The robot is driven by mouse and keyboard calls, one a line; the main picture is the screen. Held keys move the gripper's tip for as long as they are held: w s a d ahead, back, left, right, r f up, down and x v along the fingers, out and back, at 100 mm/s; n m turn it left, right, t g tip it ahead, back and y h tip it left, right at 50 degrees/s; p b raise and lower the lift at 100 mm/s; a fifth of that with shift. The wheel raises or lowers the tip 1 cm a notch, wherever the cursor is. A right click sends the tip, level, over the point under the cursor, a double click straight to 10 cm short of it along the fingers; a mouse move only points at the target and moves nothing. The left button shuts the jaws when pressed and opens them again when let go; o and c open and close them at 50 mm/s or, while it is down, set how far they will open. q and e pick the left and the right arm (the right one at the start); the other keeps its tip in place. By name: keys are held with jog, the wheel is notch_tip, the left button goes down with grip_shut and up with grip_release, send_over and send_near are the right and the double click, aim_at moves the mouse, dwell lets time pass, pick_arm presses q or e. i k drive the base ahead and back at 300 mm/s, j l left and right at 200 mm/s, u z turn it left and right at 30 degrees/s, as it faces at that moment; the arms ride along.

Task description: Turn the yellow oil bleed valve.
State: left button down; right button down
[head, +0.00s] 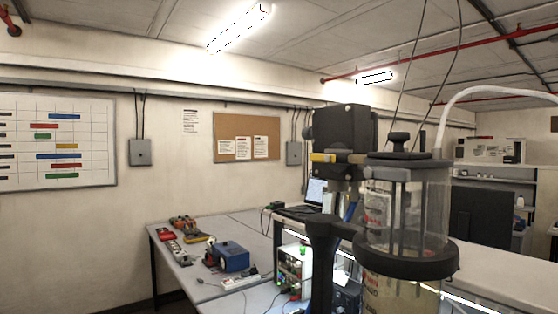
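A clear cylinder (436,205) stands right of centre, with a grey top plate and a thick black ring (408,264) around its lower part. To its left is a black block (340,128) with a small metal fitting below it. A yellow piece (323,157), which looks like the valve's handle, sits at the left of that fitting and lies about level. Neither gripper shows in the head view, so their positions and states are hidden.
A grey table (215,285) at the left carries a blue box (228,256), red and yellow tools and a power strip. A laptop (314,192) stands behind. A dark post (321,260) rises left of the cylinder. A white hose (480,91) arches at its upper right.

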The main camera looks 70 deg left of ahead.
aim_at(328, 158)
jog(key=j+u, duration=0.1)
jog(key=u, duration=1.8)
